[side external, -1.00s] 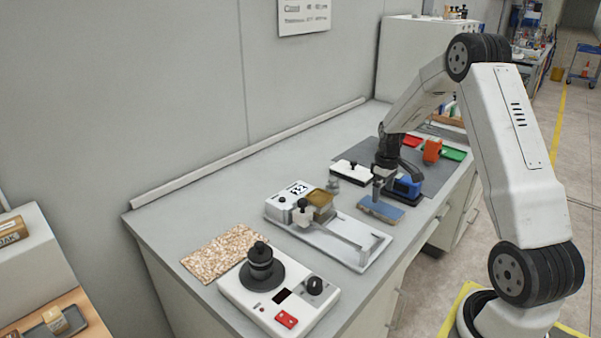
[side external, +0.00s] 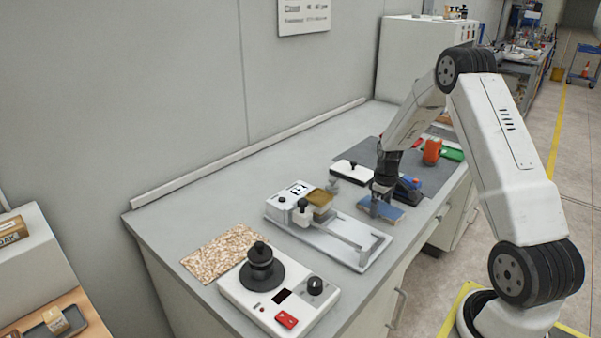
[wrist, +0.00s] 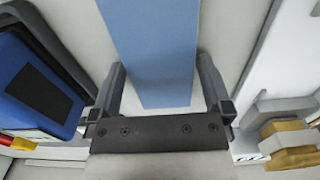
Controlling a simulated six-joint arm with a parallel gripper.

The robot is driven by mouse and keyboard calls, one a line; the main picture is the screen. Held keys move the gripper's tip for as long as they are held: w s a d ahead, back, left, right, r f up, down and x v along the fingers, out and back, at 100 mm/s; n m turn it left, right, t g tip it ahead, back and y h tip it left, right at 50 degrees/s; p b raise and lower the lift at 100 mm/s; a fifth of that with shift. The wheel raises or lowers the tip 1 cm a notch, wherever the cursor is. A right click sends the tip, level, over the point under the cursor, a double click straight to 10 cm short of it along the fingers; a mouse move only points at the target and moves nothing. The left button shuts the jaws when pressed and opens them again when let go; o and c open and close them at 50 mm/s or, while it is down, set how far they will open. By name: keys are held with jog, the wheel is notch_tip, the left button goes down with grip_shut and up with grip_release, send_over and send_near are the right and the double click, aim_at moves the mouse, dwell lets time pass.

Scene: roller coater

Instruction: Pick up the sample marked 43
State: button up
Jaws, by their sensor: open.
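A flat blue panel (side external: 390,214) lies on the bench between the white tray device and a small blue-and-black device. I read no number on it, so I cannot tell whether it is the sample marked 43. My gripper (side external: 379,212) is down at the panel. In the wrist view my gripper (wrist: 162,85) is open, one finger on each side of the blue panel (wrist: 155,50), with gaps between finger and panel. My gripper hides part of the panel in the side view.
The white tray device (side external: 368,256) with a tan block (side external: 319,199) stands to the left. The blue-and-black device (wrist: 38,88) is close on the other side. A white box with a black knob (side external: 350,171) and an orange object (side external: 432,151) stand behind. A dial instrument (side external: 279,293) is in front.

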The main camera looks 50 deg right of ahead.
jog(key=c, duration=1)
jog(key=shift+r, duration=0.2)
jog(key=shift+r, duration=0.55)
jog(key=s+a+r, duration=0.1)
jog(key=r, duration=0.1)
jog(key=s+r, duration=0.1)
jog(key=r, duration=0.2)
jog(key=s+a+r, duration=0.1)
jog(key=s+r, duration=0.1)
jog(key=shift+s+a+r, duration=0.1)
jog(key=shift+a+r, duration=0.2)
jog(key=s+a+r, duration=0.4)
jog(key=s+a, duration=0.1)
jog(key=s, duration=0.2)
jog(key=shift+s, duration=0.35)
